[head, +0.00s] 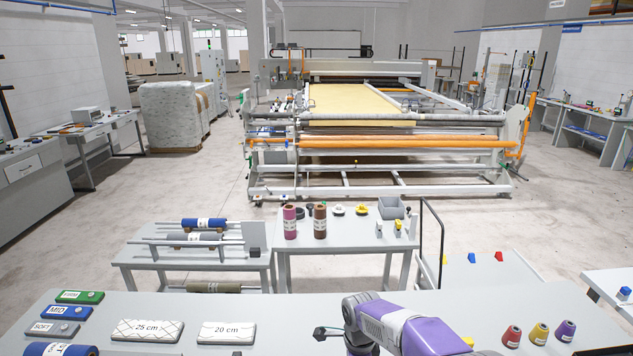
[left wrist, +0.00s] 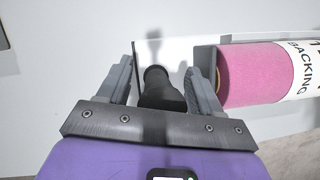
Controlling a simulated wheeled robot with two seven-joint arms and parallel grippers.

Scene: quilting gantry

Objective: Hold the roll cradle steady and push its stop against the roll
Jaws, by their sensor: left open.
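In the left wrist view my left gripper (left wrist: 159,72) is open, with its two grey fingers on either side of a black knob-like handle (left wrist: 161,92). I cannot tell whether either finger touches it. A pink roll (left wrist: 255,76) with a white label reading "BACKING" lies to the right, its left end beside a grey upright plate (left wrist: 206,66), perhaps the stop. A pale flat surface (left wrist: 182,48) behind the handle may be part of the cradle; most of the cradle is outside the view.
A purple and grey arm link of mine crosses the near table's front. That table (head: 270,305) carries pads marked 25 cm (head: 147,330) and 20 cm (head: 227,332), and thread cones (head: 538,333) at right. Low tables and the quilting gantry (head: 380,140) stand beyond.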

